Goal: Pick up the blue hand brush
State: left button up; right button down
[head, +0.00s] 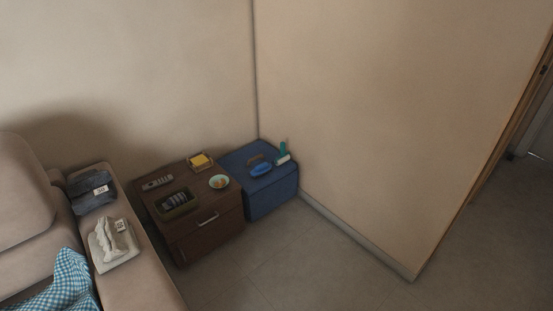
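The blue hand brush (261,169) lies on top of a blue box-like chest (272,194) in the corner of the room. A darker brown piece, perhaps its handle or another item, shows just behind it. The brush is small in the head view, so its fine shape is hard to tell. Neither of my grippers is in view, and nothing touches the brush.
A teal-and-white item (283,153) stands behind the brush. A brown nightstand (208,242) left of the chest holds a bowl (219,182), yellow item (200,160), remote (157,182) and dark tray (163,213). A sofa (150,273) with folded clothes is at left. The floor (300,265) in front is clear.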

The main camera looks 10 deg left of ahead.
aim_at(262, 168)
jog(key=i+l+u, duration=0.15)
jog(key=i+l, duration=0.9)
jog(key=i+j+u, duration=0.15)
jog(key=i, duration=0.8)
jog(key=i+j, duration=0.15)
jog(key=j, duration=0.2)
jog(key=i+j, duration=0.15)
jog(key=j, duration=0.15)
jog(key=i+j, duration=0.2)
jog(key=j, duration=0.15)
